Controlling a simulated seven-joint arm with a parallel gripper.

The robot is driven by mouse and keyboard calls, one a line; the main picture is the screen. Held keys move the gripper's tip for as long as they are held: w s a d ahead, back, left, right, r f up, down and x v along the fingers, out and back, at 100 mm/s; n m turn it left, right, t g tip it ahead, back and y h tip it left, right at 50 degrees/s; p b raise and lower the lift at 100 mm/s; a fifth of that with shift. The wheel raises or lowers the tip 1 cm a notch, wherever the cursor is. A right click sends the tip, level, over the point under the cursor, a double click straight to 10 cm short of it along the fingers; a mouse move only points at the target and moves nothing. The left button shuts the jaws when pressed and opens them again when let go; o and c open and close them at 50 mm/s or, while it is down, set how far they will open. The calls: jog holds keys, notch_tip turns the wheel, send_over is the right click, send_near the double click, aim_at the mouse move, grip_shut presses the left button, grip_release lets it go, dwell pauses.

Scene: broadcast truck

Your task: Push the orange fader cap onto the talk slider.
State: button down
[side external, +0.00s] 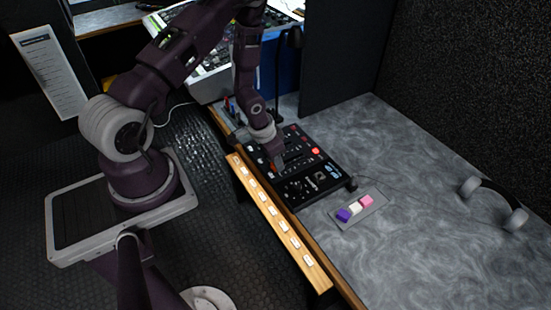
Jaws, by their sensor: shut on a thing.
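In the side external view my gripper (277,160) points down over the near half of a black control panel (327,185) on the grey desk. It is shut on a small orange fader cap (274,168), of which only a sliver shows between the fingers. The cap is at or just above the panel face; I cannot tell whether it touches a slider. The talk slider cannot be picked out at this size, and my gripper hides part of the panel.
A grey tray (376,213) holds purple, white and pink caps right of the panel. Headphones (495,200) lie at the far right. A wooden rail with white labels (262,204) runs along the desk's front edge. A dark lamp (278,75) stands behind. The right desk is mostly clear.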

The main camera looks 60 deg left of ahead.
aim_at(270, 173)
jog(key=shift+f, duration=0.3)
jog(key=c, duration=1.2)
grip_release()
jog(key=shift+o, duration=0.2)
jog(key=v, duration=0.7)
jog(key=shift+r, duration=0.15)
